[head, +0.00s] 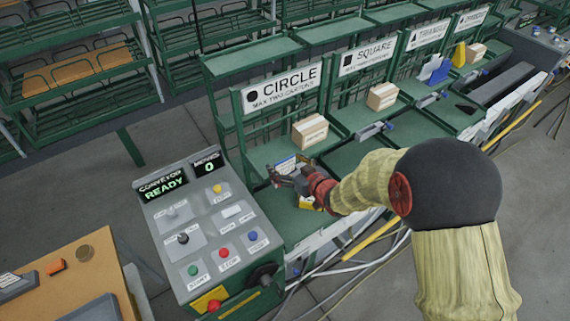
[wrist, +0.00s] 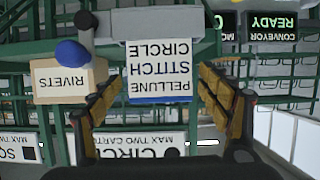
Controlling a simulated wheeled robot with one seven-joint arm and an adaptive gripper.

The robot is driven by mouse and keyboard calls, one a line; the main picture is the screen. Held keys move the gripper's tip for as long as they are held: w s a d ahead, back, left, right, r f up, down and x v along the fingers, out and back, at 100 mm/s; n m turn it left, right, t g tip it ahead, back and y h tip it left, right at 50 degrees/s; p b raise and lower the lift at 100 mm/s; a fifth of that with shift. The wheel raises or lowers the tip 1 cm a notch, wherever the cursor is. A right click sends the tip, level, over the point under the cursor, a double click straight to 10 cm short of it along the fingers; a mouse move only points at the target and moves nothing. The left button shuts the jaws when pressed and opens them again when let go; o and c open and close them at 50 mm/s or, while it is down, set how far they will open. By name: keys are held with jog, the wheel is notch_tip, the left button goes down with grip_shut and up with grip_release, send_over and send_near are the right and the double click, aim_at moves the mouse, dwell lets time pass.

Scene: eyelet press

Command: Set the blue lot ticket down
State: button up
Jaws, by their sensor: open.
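The blue lot ticket (wrist: 160,72) has a white face reading PELLUNE STITCH CIRCLE and a blue edge. It appears upside down in the wrist view, with one edge at a grey holder bar (wrist: 150,21). In the head view the ticket (head: 285,165) shows small and partly hidden at the front of the CIRCLE bay (head: 265,153). My gripper (head: 281,174) is open there. In the wrist view its two fingers stand on either side of the ticket, with gaps visible. I cannot tell whether the ticket is fully seated in the holder.
A carton (head: 310,131) marked RIVETS in the wrist view (wrist: 68,82) sits in the CIRCLE bay. Another carton (head: 382,96) is in the SQUARE bay. A blue upright piece (head: 436,70) stands in the TRIANGLE bay. The control panel (head: 205,225) reading READY stands close left of my gripper.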

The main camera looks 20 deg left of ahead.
jog(key=v, duration=1.1)
jog(key=shift+s+d, duration=0.15)
jog(key=d+r+m+h, duration=0.2)
jog(key=d+r+h, duration=0.1)
jog(key=d+r, duration=0.3)
jog(key=d+r+m+t+h, duration=0.1)
jog(key=d+r+m+h, duration=0.15)
jog(key=d, duration=0.65)
jog(key=d+r+m+h, duration=0.1)
jog(key=d+r+h, duration=0.35)
jog(key=d, duration=0.25)
jog(key=s+d+r+m+g, duration=0.2)
jog(key=s+d, duration=0.1)
jog(key=s, duration=0.8)
jog(key=s+d+r+m+g, duration=0.2)
jog(key=s+d, duration=0.1)
jog(key=s, duration=0.9)
jog(key=shift+s+d+r, duration=0.15)
jog(key=shift+r, duration=0.2)
notch_tip(320, 180, down, 18)
jog(key=b, duration=1.8)
jog(key=shift+r, duration=0.15)
